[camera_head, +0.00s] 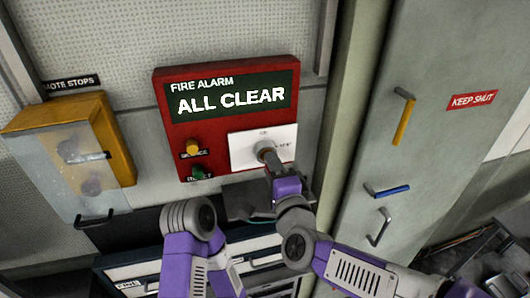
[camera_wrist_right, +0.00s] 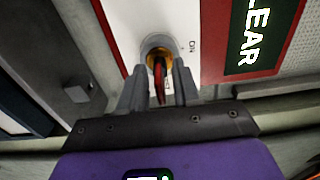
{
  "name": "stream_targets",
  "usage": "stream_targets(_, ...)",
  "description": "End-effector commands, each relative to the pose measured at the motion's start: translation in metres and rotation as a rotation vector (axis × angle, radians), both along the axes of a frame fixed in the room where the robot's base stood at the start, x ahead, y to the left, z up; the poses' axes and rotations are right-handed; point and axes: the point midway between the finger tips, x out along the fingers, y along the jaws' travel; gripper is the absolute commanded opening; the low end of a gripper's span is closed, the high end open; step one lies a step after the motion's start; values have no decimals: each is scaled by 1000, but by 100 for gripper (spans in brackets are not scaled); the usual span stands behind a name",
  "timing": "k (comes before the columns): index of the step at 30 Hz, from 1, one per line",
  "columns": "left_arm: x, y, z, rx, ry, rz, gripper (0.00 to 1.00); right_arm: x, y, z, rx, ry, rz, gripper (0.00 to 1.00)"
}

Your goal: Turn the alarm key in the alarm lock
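The red fire alarm panel (camera_head: 225,150) is on the wall, and its screen (camera_head: 230,97) reads ALL CLEAR. The alarm lock is on the panel's white plate (camera_head: 238,150). In the right wrist view the lock (camera_wrist_right: 151,50) is a round brass-coloured socket with a grey rim. The red alarm key (camera_wrist_right: 160,78) stands in it. My right gripper (camera_wrist_right: 160,88) is at the lock, one grey finger on each side of the key; contact with the key is unclear. In the head view this gripper (camera_head: 268,153) covers the lock. My left gripper is not in view.
A yellow box with a clear cover (camera_head: 65,165) is on the wall at left. A yellow knob (camera_head: 193,147) and a green knob (camera_head: 197,172) sit left of the plate. A grey cabinet (camera_head: 425,120) with yellow, blue and grey handles stands at right. Drawers (camera_head: 125,275) are below.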

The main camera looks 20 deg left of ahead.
Motion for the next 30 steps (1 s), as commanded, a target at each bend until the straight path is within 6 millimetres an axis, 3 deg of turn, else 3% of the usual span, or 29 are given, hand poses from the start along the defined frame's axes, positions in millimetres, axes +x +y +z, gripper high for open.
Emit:
stream_targets(4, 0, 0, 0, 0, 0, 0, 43, 0, 0, 0, 0, 0, 0, 32)
stream_targets(11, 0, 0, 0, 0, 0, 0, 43, 0, 0, 0, -1, -1, 0, 0)
stream_targets(17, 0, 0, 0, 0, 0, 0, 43, 0, -1, 0, 41, 27, -1, 0)
stream_targets(30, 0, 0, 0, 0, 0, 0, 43, 1, -1, 0, 577, 390, -2, 0)
